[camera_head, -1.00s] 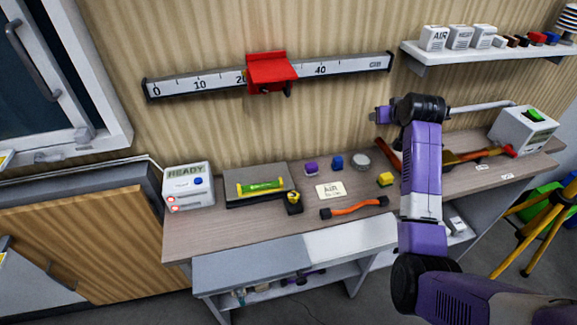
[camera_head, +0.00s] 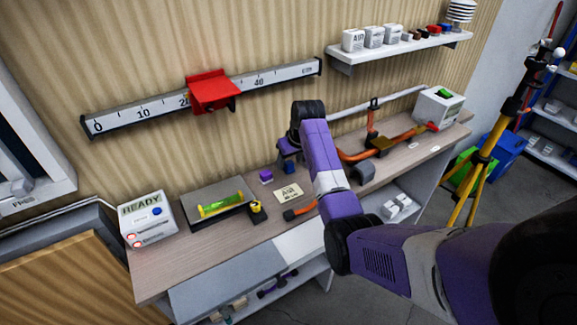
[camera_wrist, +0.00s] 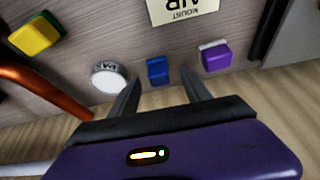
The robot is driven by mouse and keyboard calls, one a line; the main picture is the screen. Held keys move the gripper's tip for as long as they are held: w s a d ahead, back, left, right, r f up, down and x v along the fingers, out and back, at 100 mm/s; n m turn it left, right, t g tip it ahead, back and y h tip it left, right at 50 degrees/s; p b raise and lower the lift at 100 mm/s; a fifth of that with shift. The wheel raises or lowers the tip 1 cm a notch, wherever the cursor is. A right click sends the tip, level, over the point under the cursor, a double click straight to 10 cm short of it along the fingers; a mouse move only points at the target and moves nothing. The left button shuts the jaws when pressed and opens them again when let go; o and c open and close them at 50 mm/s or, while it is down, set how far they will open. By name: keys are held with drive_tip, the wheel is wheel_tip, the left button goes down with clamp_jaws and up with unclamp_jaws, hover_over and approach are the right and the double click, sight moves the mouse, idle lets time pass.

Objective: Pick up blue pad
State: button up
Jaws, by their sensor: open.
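The blue pad (camera_wrist: 157,70) is a small block on the workbench, between a round white-topped puck (camera_wrist: 108,77) and a purple pad (camera_wrist: 215,55) in the wrist view. My gripper (camera_wrist: 160,78) is open and empty. Its two dark fingertips show either side of the blue pad in the wrist view; I cannot tell how far above the bench they are. In the head view my gripper (camera_head: 288,150) is over the back of the bench, and the blue pad is mostly hidden near it, just right of the purple pad (camera_head: 266,176).
An AIR card (camera_head: 289,192) lies on the bench (camera_head: 165,277). The wall behind carries a ruler with a red slider (camera_head: 212,92). A yellow tripod (camera_head: 480,180) stands right.

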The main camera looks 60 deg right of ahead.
sight(289, 162)
drive_tip(key=shift+x, duration=1.1)
clamp_jaws()
drive_tip(key=shift+r, duration=0.1)
wheel_tip(289, 162, up, 20)
drive_tip(key=b, duration=0.2)
drive_tip(key=c, duration=0.8)
unclamp_jaws()
clamp_jaws()
